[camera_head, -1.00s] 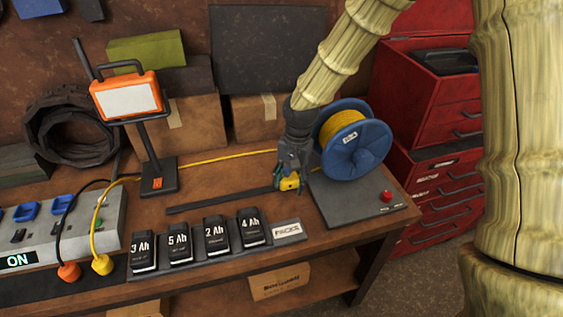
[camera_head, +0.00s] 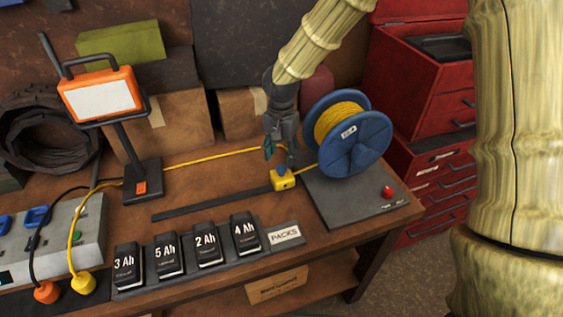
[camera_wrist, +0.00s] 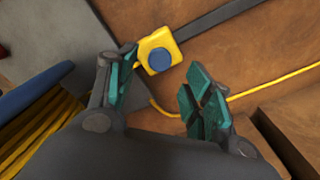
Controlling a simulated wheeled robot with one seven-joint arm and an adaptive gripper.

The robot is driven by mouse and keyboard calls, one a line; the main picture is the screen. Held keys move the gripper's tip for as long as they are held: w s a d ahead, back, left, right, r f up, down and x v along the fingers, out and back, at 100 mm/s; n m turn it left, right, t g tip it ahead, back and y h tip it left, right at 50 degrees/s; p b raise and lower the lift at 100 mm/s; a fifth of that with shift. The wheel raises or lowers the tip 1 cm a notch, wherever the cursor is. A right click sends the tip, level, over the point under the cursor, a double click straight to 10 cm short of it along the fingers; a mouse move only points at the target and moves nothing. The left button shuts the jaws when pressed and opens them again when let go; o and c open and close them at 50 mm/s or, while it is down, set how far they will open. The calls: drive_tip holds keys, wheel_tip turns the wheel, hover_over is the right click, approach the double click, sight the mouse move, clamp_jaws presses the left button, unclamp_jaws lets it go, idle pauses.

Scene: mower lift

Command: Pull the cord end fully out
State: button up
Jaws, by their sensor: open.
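The yellow cord end block (camera_head: 283,179) with a blue round button sits on the bench beside the reel's base plate, at the right end of a dark flat strip (camera_head: 212,203). The block also shows in the wrist view (camera_wrist: 158,52). The yellow cord (camera_head: 214,157) runs from the lamp side behind the block, and a short stretch reaches the blue reel (camera_head: 346,136). My gripper (camera_head: 281,156) is open and empty, just above and behind the block. In the wrist view its teal-padded fingers (camera_wrist: 158,92) are spread apart, with the cord passing between them.
An orange work lamp (camera_head: 101,93) stands at the left. Several battery packs (camera_head: 207,242) line the front edge. A power strip (camera_head: 55,250) lies front left. A red button (camera_head: 388,192) is on the reel's base. Red tool drawers (camera_head: 440,165) stand at the right.

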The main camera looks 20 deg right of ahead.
sight(281, 167)
drive_tip(key=shift+f+p, duration=0.45)
drive_tip(key=shift+f, duration=1.85)
clamp_jaws()
